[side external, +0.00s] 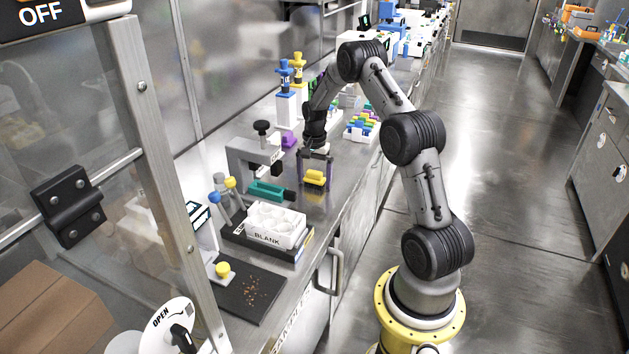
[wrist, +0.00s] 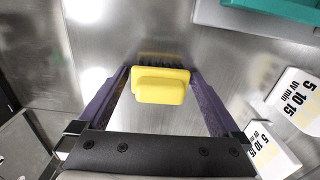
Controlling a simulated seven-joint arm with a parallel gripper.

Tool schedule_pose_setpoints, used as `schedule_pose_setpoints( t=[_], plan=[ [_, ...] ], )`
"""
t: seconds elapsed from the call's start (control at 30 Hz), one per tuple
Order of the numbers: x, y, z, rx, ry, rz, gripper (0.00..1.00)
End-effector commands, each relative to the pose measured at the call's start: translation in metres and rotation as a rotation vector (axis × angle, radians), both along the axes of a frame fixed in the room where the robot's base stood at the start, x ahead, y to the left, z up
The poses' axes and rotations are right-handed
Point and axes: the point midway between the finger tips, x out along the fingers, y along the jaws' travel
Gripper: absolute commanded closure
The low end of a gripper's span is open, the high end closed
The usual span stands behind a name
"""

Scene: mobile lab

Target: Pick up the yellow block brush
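The yellow block brush (side external: 315,178) is at the bench's front part, below my wrist in the side view. In the wrist view the brush (wrist: 160,85) lies crosswise between my purple fingers, its yellow block facing the camera and dark bristles just showing beyond it. My gripper (side external: 315,183) points down with one finger at each end of the brush. In the wrist view my gripper (wrist: 160,74) is open around the brush, with its fingers very close to the ends. Any contact is too small to see.
A teal block (side external: 267,191) sits in a grey stand (side external: 252,160) left of my gripper. A white BLANK tray (side external: 275,226) stands nearer the camera. A rack of coloured pieces (side external: 362,124) is behind.

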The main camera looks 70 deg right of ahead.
Motion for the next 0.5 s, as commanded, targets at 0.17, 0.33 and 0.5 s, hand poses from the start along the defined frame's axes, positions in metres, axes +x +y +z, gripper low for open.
schedule_pose_setpoints(
  t=[0.17, 0.33, 0.5],
  plan=[
    [0.0000, -0.0001, 0.0004, 0.000, 0.000, 0.000, 0.31],
    [0.0000, -0.0001, 0.0005, 0.000, 0.000, 0.000, 0.61],
    [0.0001, -0.0002, 0.0007, -0.001, -0.001, 0.000, 0.73]
  ],
)
